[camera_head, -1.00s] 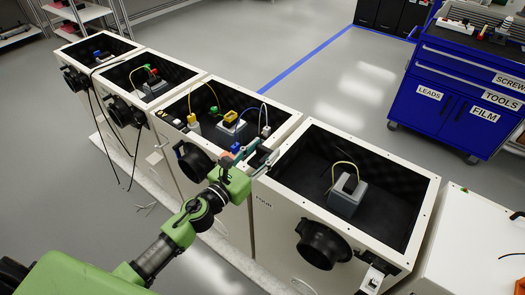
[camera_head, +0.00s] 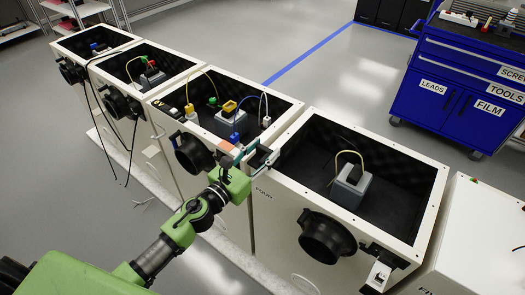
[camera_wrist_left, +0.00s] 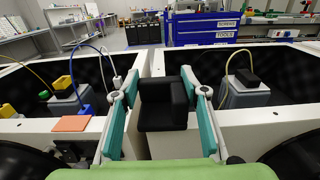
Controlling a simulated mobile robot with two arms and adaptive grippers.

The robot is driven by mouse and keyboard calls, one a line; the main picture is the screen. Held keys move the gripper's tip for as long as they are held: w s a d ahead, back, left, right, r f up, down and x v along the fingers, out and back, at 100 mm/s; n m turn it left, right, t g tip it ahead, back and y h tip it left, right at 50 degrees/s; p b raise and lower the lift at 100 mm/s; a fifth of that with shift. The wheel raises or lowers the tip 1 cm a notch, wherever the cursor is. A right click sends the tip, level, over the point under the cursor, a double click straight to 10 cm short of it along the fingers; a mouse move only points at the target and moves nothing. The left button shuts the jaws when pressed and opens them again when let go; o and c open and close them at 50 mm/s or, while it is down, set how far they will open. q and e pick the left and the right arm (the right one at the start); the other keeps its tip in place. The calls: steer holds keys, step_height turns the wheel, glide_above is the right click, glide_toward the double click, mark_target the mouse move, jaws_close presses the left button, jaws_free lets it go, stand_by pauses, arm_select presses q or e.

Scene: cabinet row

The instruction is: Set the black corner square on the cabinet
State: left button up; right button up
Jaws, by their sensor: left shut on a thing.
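My left gripper (camera_head: 252,157) has teal fingers and is shut on the black corner square (camera_wrist_left: 163,104). In the left wrist view the square stands between the two fingers, with a raised back and side and a lower flat part. In the head view the black corner square (camera_head: 262,157) shows small at the fingertips. It is at the neighbouring rims of the cabinet marked FOUR (camera_head: 270,215) and the cabinet to its left (camera_head: 172,150). I cannot tell whether it touches a rim. My right gripper is not in view.
An orange square (camera_wrist_left: 72,123) lies on the left cabinet's rim, close to my left finger. Both open cabinets hold grey boxes (camera_head: 350,187) with cables. Black round ports (camera_head: 325,237) stick out of the fronts. A blue tool cart (camera_head: 455,95) stands behind.

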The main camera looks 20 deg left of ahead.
arm_select(q)
steer(key=shift+f+b, duration=0.3)
stand_by(0.5)
steer(key=o, duration=1.1)
steer(key=shift+c, duration=0.2)
